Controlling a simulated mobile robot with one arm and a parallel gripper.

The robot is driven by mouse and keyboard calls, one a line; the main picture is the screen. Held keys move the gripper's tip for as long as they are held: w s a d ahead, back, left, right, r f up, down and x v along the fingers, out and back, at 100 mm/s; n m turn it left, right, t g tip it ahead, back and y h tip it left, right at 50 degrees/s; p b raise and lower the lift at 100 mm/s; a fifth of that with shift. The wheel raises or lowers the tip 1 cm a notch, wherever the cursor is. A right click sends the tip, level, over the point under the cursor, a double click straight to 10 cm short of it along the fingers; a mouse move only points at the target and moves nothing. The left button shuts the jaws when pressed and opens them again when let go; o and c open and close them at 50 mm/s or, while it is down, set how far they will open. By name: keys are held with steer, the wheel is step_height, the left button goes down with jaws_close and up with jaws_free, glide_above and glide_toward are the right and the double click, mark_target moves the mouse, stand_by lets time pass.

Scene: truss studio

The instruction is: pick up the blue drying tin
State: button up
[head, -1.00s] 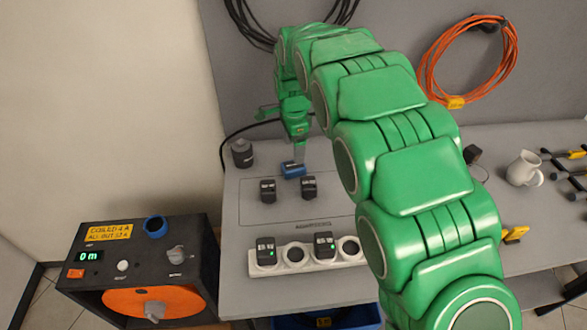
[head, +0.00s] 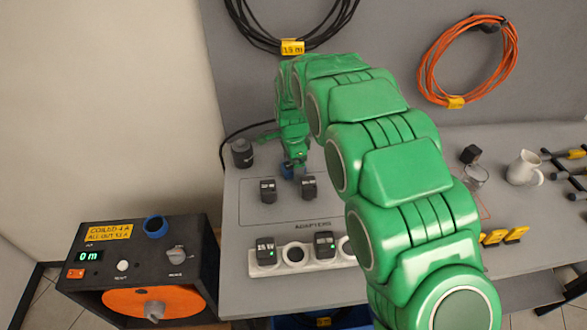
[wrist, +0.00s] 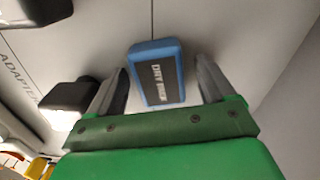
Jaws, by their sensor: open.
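The blue drying tin (wrist: 145,48) is a small blue block with a dark label reading partly "DRY". In the wrist view it lies between the two fingers of my gripper (wrist: 162,66), with a gap on each side. My gripper is open and holds nothing. In the head view the tin (head: 287,172) is on the grey bench top, behind the two black adapters, and is partly hidden by my gripper (head: 295,166). I cannot tell how far down the fingers reach beside it.
Two black adapters (head: 267,190) (head: 309,188) stand close in front of the tin. A white socket strip (head: 320,263) with adapters is nearer. A dark round jar (head: 242,153) stands at the left. A white jug (head: 525,169) is far right. A back panel rises behind.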

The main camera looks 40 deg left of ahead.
steer(key=shift+c, duration=0.2)
steer(key=c, duration=1.1)
steer(key=shift+o, duration=0.2)
steer(key=shift+r, duration=1.65)
steer(key=s+d+r, duration=0.2)
steer(key=d+r, duration=0.1)
steer(key=s+d+r, duration=0.5)
steer(key=d, duration=0.1)
steer(key=shift+s+d+r, duration=0.1)
steer(key=shift+s+r, duration=0.3)
steer(key=shift+s+d+r, duration=0.45)
steer(key=shift+s+d, duration=0.2)
steer(key=shift+d, duration=0.1)
